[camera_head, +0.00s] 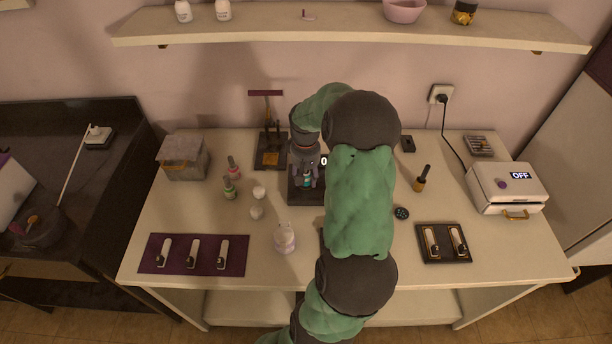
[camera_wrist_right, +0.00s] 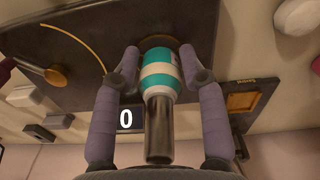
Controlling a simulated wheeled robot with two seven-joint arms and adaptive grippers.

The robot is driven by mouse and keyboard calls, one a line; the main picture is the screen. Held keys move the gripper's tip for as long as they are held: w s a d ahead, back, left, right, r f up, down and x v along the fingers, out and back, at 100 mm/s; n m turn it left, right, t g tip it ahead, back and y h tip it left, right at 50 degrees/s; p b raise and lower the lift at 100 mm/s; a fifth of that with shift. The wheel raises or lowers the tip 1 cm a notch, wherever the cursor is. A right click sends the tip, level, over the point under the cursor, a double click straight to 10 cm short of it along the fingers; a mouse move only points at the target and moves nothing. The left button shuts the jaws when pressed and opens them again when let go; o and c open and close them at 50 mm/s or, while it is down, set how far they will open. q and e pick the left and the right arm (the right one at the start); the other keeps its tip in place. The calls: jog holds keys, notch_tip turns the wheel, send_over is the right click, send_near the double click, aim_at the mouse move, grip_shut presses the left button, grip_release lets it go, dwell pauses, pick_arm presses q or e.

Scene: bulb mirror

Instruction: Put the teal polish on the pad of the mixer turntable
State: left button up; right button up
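The teal polish is a small bottle with teal and white bands and a dark cap (camera_wrist_right: 159,78). It shows small in the head view (camera_head: 307,182). My right gripper (camera_wrist_right: 160,62) has its two purple fingers close on both sides of the bottle, apparently touching it. In the head view the right gripper (camera_head: 306,170) points down over the dark mixer turntable (camera_head: 297,198), which has a "0" display. A brown round pad (camera_wrist_right: 181,43) shows just behind the bottle's base. I cannot tell whether the base touches it. My left gripper is not in view.
Red (camera_head: 234,170) and green (camera_head: 229,190) polish bottles and pale round objects (camera_head: 258,192) stand to the left. A white jar (camera_head: 284,238) stands in front. My green arm hides the table's middle.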

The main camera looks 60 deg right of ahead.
dwell(0.3)
notch_tip(320, 180, up, 12)
jog(key=p, duration=0.4)
jog(key=shift+w+r, duration=0.1)
jog(key=shift+r, duration=0.05)
